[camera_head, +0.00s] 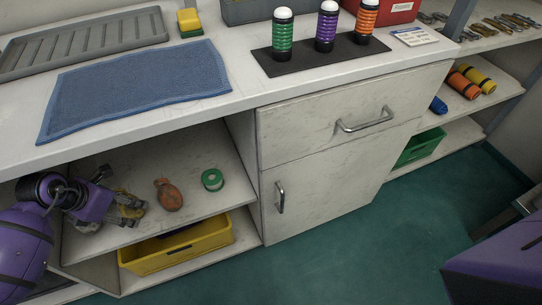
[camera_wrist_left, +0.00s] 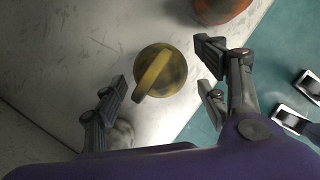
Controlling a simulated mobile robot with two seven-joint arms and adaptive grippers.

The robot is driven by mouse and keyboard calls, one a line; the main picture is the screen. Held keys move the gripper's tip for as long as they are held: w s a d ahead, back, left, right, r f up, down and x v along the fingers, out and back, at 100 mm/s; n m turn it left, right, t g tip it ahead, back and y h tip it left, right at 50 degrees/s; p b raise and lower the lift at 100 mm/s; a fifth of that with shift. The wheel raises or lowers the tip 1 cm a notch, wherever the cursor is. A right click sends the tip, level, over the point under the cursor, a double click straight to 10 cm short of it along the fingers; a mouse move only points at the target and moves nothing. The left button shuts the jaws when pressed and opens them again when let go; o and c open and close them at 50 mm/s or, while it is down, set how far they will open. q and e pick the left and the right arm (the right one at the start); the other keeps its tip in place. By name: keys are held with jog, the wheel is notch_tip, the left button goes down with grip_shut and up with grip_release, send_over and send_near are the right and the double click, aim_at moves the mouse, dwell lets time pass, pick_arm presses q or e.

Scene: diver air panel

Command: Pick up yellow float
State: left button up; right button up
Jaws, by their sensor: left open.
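The yellow float (camera_wrist_left: 172,72) is a dull, round, worn yellow piece with a raised band, resting on the pale shelf in the left wrist view. In the head view the yellow float (camera_head: 129,199) is mostly hidden by my left gripper (camera_head: 124,213). In the left wrist view my left gripper (camera_wrist_left: 163,74) is open, with one finger on each side of the float and a gap to it on both sides. I cannot tell how far above the shelf the fingertips are. My right gripper is not in view.
A yellow crate (camera_head: 180,250) stands below the shelf. The countertop (camera_head: 225,105) overhangs above. A cabinet (camera_head: 330,165) closes the right side.

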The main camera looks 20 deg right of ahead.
aim_at(131, 207)
pick_arm(q)
jog(key=x, duration=0.3)
jog(key=shift+f+b, duration=0.1)
jog(key=shift+b, duration=0.3)
jog(key=c, duration=1.3)
